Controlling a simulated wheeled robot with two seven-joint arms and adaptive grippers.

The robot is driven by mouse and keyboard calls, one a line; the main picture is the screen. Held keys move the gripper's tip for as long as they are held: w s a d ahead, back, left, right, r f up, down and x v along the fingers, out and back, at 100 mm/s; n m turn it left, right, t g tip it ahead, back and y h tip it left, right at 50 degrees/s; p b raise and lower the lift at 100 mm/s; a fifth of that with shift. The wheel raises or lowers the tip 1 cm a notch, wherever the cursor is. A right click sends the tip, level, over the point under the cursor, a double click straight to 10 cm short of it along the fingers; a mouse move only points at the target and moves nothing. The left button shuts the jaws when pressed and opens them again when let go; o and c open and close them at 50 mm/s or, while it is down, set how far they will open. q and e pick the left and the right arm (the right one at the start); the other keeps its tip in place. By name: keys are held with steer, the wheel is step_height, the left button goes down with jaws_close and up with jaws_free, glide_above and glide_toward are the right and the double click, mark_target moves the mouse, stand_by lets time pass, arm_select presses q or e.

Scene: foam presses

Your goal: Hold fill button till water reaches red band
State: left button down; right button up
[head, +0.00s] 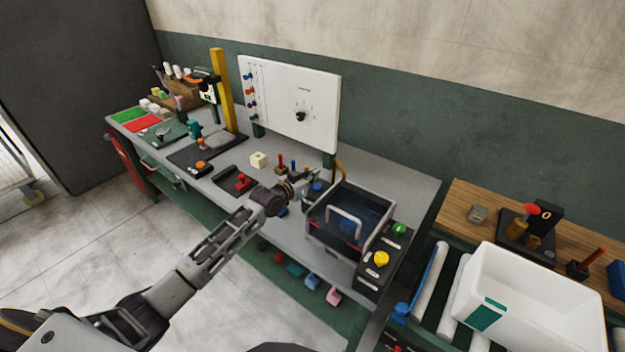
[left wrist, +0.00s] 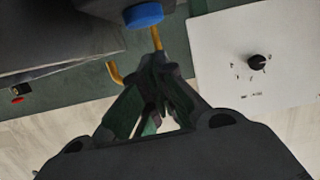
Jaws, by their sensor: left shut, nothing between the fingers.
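A clear-walled tank (head: 350,212) with dark bluish water stands at the right end of the grey bench. A thin red band (head: 347,247) shows low on its front; I cannot tell exactly where the water level stands against it. A blue button (head: 317,187) is at the tank's left side, and it also shows large at the top of the left wrist view (left wrist: 143,14). A yellow button (head: 381,258) and a green button (head: 399,229) sit on a black panel right of the tank. My left gripper (head: 306,184) is shut and empty, close to the blue button; contact is not clear.
A yellow pipe (head: 338,170) rises behind the tank. A white board (head: 290,100) with a black knob stands at the back of the bench. A red-topped fixture (head: 241,183) and a cream block (head: 258,160) lie left of my gripper. A white bin (head: 535,300) is at right.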

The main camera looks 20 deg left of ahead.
arm_select(q)
steer(key=b+v, duration=0.1)
steer(key=v, duration=0.8)
steer(key=shift+s+a, duration=0.15)
steer(key=shift+s, duration=0.2)
steer(key=shift+r, duration=0.1)
stand_by(0.4)
steer(key=shift+s, duration=0.15)
